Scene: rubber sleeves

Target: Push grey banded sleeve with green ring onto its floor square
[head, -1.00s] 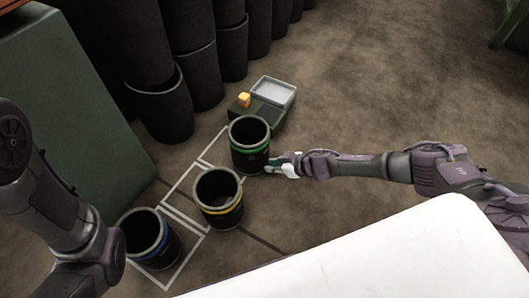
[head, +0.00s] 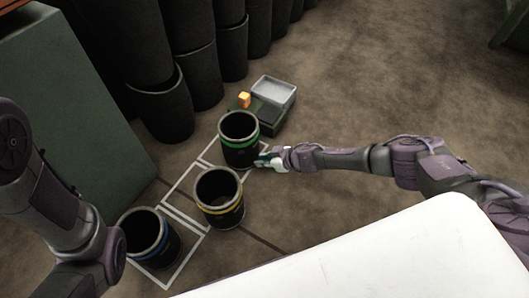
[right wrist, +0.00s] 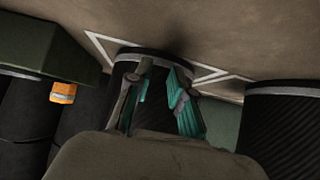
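The dark grey sleeve with the green ring (head: 240,146) stands upright on the floor in the head view. It overlaps the far white-outlined floor square (head: 206,154), whose outline shows to its left and below; the rest is hidden. My right gripper (head: 264,160) is low at the sleeve's right side, seemingly against it. In the right wrist view, the right gripper's teal-padded fingers (right wrist: 164,100) are spread apart, with the sleeve's dark wall (right wrist: 152,118) directly ahead. My left arm shows at the left; its gripper is out of view.
A green box with a grey tray (head: 274,92) and a small orange block (head: 244,99) lies behind. Tall black sleeves (head: 160,105) stand at the back. Floor to the right is open.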

